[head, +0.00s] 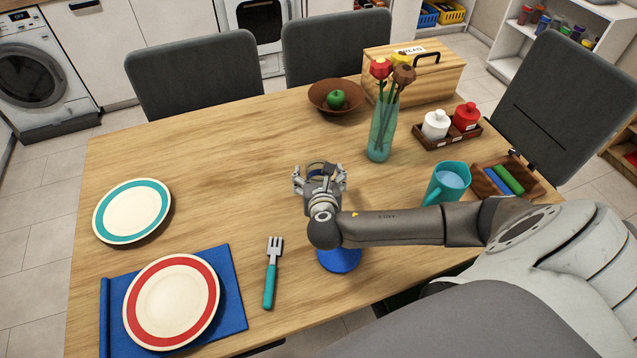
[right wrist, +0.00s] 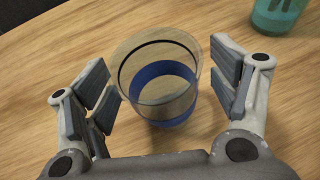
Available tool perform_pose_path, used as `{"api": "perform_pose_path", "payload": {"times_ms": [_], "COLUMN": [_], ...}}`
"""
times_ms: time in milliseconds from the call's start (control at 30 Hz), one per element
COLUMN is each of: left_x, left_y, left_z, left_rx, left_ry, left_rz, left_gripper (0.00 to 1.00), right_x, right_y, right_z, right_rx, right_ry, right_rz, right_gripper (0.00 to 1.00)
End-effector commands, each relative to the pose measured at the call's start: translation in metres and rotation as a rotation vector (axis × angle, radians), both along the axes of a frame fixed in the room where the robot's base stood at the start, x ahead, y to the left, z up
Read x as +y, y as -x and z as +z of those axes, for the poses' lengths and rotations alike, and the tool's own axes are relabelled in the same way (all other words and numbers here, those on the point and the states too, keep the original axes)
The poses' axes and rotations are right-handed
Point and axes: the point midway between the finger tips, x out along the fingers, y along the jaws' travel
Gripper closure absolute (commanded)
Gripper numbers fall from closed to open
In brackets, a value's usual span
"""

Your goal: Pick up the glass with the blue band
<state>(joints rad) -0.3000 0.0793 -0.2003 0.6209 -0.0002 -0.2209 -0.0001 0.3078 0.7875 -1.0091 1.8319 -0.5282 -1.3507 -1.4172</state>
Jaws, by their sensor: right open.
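The glass with the blue band (right wrist: 158,88) stands upright on the wooden table in the right wrist view. It is clear, with a dark line near its rim and a blue band lower down. My right gripper (right wrist: 160,98) is open, with its finger pads on either side of the glass. A small gap shows on each side, so the gripper is around the glass without visibly gripping it. In the head view my right gripper (head: 320,182) is over the middle of the table and largely hides the glass (head: 318,168). My left gripper is not in view.
A teal vase with flowers (head: 381,132) stands beyond and right of the gripper. A teal mug (head: 441,188) stands to the right. A blue object (head: 338,260) is partly under my forearm. A fork (head: 271,275) and two plates lie left. The table's left middle is clear.

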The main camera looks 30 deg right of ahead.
Motion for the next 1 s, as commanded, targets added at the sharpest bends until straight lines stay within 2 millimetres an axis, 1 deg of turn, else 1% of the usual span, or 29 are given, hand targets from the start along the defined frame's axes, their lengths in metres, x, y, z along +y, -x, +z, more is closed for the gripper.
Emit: {"api": "perform_pose_path", "payload": {"times_ms": [33,67,333,367,767,800,1000], "left_x": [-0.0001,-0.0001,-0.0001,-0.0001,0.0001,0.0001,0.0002], "left_y": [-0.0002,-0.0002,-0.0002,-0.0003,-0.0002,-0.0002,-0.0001], "left_z": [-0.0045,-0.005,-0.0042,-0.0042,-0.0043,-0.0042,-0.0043], "left_rx": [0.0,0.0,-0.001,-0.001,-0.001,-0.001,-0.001], "left_ry": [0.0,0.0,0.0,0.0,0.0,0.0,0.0], "left_rz": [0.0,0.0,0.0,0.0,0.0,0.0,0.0], "left_gripper": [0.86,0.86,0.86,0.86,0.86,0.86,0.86], "right_x": [-0.0013,-0.0017,-0.0023,-0.0022,-0.0021,-0.0021,-0.002], "right_y": [-0.0025,-0.0033,-0.0043,-0.0042,-0.0039,-0.0043,-0.0042], "right_z": [-0.0027,-0.0026,-0.0013,-0.0012,-0.0016,-0.001,-0.0008], "right_rx": [-0.001,0.0,0.001,0.001,0.001,-0.001,-0.001], "right_ry": [0.001,0.0,-0.001,-0.001,-0.001,-0.001,-0.001], "right_rz": [0.0,0.001,0.001,0.001,0.001,0.001,0.001], "right_gripper": [0.19,0.19,0.19,0.2,0.72,0.74,0.74]}}
